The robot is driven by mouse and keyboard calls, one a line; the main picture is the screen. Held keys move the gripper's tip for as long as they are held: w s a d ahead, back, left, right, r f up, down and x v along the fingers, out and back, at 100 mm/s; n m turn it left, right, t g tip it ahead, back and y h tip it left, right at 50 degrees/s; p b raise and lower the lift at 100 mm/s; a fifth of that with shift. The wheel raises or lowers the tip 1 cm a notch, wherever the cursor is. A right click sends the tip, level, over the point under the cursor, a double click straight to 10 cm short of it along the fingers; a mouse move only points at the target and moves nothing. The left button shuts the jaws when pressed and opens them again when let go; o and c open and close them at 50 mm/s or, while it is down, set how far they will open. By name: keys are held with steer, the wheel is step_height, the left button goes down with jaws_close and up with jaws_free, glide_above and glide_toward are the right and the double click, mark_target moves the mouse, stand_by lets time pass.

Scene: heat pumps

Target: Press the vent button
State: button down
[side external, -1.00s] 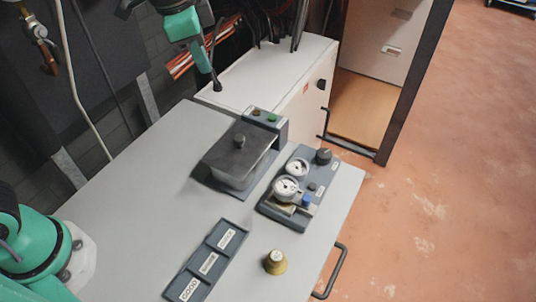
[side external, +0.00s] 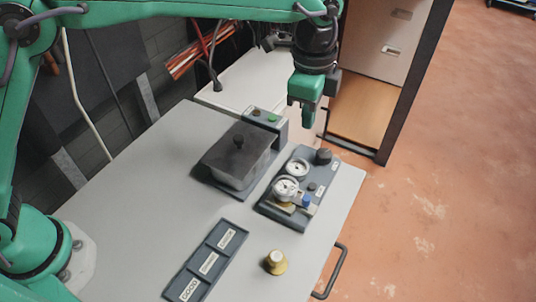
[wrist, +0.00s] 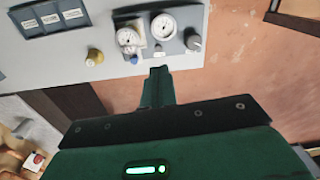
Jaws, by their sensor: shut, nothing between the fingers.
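The gauge panel (side external: 268,209) is a dark grey block on the worktop with two round white dials. A small dark button (side external: 312,187) sits on it between the black knob (side external: 323,156) and the blue-topped part (side external: 306,200); its label is too small to read, so I cannot tell if it is the vent button. In the wrist view the small button (wrist: 158,48) shows just beyond my fingertips. My gripper (side external: 307,123) is shut and empty, pointing down. In the side view it appears above the panel's far end, apart from it.
A labelled three-part tray (side external: 207,262) and a brass knob-like piece (side external: 275,262) are nearer the front. The worktop's left side is clear.

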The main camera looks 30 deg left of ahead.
mark_target(311, 186)
steer(key=shift+m, duration=0.6)
steer(key=shift+s+d+f, duration=0.1)
steer(key=shift+d+f, duration=0.5)
steer(key=shift+d, duration=0.25)
steer(key=shift+s+d+f, duration=0.1)
steer(key=shift+d+f, duration=0.45)
steer(key=shift+d, duration=0.25)
steer(key=shift+f, duration=0.1)
step_height(311, 186, down, 14)
steer(key=shift+r, duration=0.1)
steer(key=shift+a+f, duration=0.15)
steer(key=shift+f, duration=0.9)
steer(key=shift+g, duration=0.3)
step_height(311, 186, up, 15)
steer(key=shift+w+d, duration=0.2)
